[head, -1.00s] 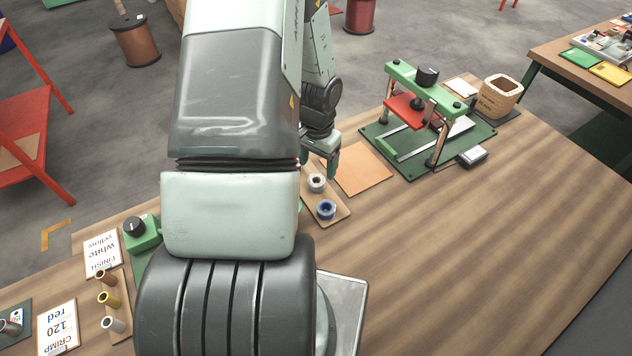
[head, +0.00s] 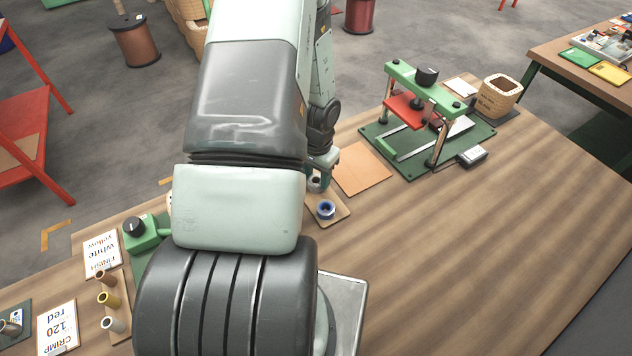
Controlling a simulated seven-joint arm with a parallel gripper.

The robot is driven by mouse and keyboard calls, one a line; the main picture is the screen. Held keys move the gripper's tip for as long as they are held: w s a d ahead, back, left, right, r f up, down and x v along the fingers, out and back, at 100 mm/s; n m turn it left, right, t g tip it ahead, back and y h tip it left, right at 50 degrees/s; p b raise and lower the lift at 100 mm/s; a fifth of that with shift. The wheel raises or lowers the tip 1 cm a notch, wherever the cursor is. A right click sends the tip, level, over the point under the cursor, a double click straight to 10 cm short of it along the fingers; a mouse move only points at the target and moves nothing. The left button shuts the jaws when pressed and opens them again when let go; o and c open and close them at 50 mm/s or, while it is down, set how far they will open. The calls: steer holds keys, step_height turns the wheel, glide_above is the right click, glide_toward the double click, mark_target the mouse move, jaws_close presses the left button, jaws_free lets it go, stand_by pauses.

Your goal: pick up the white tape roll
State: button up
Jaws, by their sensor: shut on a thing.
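The white tape roll (head: 315,185) is near the far edge of the table, at the back end of a small wooden board (head: 338,216). It is partly hidden by my gripper (head: 319,177), which is down on it and shut on it. I cannot tell whether the roll still touches the board. A blue tape roll (head: 326,209) sits on the same board, just in front of the white roll and apart from my gripper.
A tan sheet (head: 362,168) lies right of the rolls. Beyond it stands a green press (head: 430,110) with a red plate. Cards and spools (head: 112,324) are at the lower left. The right side of the table (head: 500,220) is clear.

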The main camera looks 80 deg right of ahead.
step_height(320, 180, up, 8)
steer(key=w+a+r+n, duration=0.3)
steer(key=w+a+r, duration=0.1)
steer(key=w, duration=0.5)
steer(key=w+a+r+n, duration=0.3)
steer(key=w+r+n, duration=0.1)
steer(key=w, duration=0.5)
steer(key=w+a+r+n, duration=0.3)
steer(key=w+a+r, duration=0.1)
steer(key=w, duration=0.4)
steer(key=w+a+r+n, duration=0.3)
steer(key=a+r+n, duration=0.1)
steer(key=a, duration=0.5)
steer(key=w+a+r+n, duration=0.4)
steer(key=a, duration=0.6)
steer(key=w+a+r+n, duration=0.4)
steer(key=a, duration=0.6)
steer(key=shift+r, duration=0.35)
